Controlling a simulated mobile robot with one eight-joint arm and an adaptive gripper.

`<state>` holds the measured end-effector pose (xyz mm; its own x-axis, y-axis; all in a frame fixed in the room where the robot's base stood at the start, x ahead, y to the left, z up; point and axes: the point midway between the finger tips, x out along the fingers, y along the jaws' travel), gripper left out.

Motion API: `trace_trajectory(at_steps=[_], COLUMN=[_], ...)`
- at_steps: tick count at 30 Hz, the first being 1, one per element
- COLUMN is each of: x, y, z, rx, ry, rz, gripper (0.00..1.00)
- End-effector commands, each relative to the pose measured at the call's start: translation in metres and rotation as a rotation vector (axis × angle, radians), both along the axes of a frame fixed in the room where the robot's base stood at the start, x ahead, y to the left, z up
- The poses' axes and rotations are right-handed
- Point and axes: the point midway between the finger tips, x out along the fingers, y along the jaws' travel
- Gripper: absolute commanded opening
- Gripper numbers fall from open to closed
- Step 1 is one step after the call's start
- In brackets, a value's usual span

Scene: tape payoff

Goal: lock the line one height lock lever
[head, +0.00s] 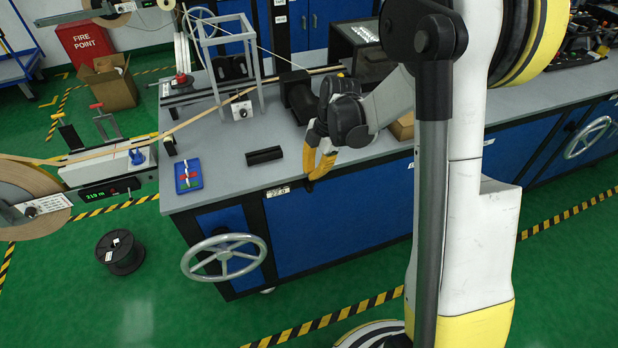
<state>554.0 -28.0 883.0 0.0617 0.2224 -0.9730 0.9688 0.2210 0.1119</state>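I cannot tell for sure which part is the line one height lock lever. A large grey handwheel (224,257) is on the left end of the near blue bench. A small yellow-and-white label (277,191) sits on the bench's front edge, its text too small to read. My gripper (317,168), dark with yellow fingers, hangs over the bench's front edge, right of the label and handwheel. It appears empty; its finger gap is not clear.
The grey benchtop (225,170) carries a blue tray (188,176) with small tools, a black block (264,155) and a grey frame (232,60). A black spool (120,252) lies on the green floor. Another handwheel (587,138) is far right. Floor before the bench is clear.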

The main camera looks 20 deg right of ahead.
Motion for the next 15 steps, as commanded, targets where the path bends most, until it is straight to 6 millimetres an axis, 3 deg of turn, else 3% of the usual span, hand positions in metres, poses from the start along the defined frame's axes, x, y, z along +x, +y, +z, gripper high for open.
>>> trace_trajectory(at_steps=[15], x=[0.001], y=[-0.037], z=[-0.013], rx=[0.03], ry=[0.0], rz=[-0.001], gripper=[0.0])
